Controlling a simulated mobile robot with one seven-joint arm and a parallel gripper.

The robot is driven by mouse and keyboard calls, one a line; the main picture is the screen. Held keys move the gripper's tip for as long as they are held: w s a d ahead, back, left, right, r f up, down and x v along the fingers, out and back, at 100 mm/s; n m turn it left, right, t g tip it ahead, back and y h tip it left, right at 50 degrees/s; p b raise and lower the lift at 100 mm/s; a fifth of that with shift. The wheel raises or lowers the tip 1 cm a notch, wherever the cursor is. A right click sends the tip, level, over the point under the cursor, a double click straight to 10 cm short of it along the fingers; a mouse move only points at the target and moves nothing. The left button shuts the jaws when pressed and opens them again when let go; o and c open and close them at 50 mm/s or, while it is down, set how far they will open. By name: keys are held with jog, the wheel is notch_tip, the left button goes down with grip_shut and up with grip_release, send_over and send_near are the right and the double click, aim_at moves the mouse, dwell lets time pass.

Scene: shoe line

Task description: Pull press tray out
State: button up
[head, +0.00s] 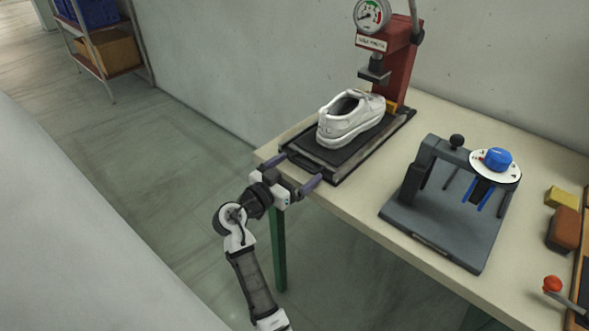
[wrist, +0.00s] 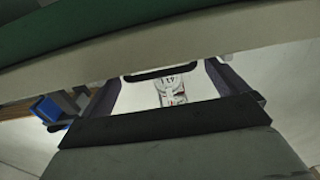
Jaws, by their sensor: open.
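The press tray (head: 333,167) is a flat dark plate on the table in the head view, its front end at the table's left edge. A white shoe (head: 350,120) stands upright on it. The red press (head: 400,65) with a round gauge stands behind, its dark press head above the tray's far end. My gripper (head: 302,167) is open at the tray's front end, with one finger on either side of the front handle area. In the wrist view a dark bar (wrist: 160,73) lies between my two fingers. I cannot tell whether they touch it.
A grey fixture (head: 440,225) with a blue knob (head: 498,158) stands right of the tray. A yellow block (head: 561,197), a brown block (head: 563,229) and a red-knobbed lever (head: 552,284) are farther right. The floor left of the table is clear; a shelf (head: 105,50) stands far back.

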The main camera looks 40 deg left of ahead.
jog(key=c, duration=1.1)
jog(key=s+b, duration=0.4)
jog(key=s, duration=0.7)
jog(key=shift+s+a+b, duration=0.15)
jog(key=shift+a+b, duration=0.15)
jog(key=shift+a, duration=0.1)
jog(key=shift+r, duration=0.1)
jog(key=o, duration=1.1)
